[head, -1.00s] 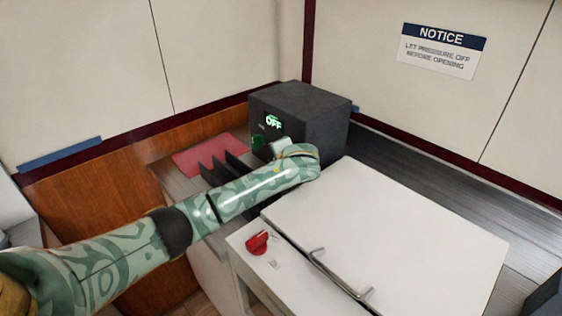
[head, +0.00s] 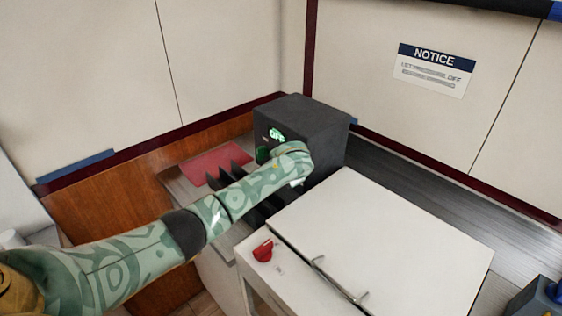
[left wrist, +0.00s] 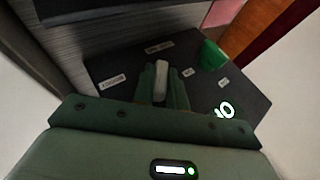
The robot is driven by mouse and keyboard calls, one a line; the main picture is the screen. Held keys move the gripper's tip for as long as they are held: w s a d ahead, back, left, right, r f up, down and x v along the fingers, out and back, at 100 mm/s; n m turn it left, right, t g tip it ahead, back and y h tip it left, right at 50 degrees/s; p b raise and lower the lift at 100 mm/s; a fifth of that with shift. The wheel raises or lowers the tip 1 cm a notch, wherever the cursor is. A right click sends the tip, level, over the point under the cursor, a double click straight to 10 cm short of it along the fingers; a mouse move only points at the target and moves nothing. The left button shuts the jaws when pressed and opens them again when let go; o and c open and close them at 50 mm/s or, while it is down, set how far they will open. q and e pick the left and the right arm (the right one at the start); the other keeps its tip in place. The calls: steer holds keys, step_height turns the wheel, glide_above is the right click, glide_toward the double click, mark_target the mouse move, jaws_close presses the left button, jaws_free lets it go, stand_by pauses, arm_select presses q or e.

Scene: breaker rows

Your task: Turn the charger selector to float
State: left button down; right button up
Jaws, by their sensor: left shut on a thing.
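The charger is a dark box (head: 310,125) standing against the back corner, with a lit green display (head: 277,134) that is too blurred to read surely. In the left wrist view its dark face (left wrist: 118,68) carries small pale labels, too blurred to read. My left gripper (left wrist: 161,82) is shut on a pale grey selector handle (left wrist: 161,68) on that face. In the head view my wrist hides the selector. My right gripper is in neither view.
A white lidded cabinet (head: 385,235) with a metal handle and a red knob (head: 263,251) is nearby. A red mat (head: 215,165) lies left.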

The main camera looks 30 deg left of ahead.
arm_select(q)
steer(key=h+p, duration=0.1)
steer(key=g+h+p, duration=0.1)
steer(key=p, duration=0.1)
steer(key=shift+r+n, duration=0.4)
steer(key=shift+w+a+f+g+h+p, duration=0.15)
steer(key=shift+g+h+p, duration=0.2)
steer(key=shift+h, duration=0.55)
steer(key=shift+f+n+g+h, duration=0.15)
steer(key=shift+n+g+h, duration=0.15)
steer(key=shift+h, duration=0.4)
steer(key=shift+a+g+h+b, duration=0.1)
steer(key=shift+g+h+b, duration=0.15)
steer(key=shift+h+b, duration=0.5)
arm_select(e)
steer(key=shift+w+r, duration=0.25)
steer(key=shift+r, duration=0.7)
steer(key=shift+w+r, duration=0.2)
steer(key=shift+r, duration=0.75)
arm_select(q)
steer(key=shift+h, duration=0.35)
steer(key=c, duration=1.4)
jaws_free()
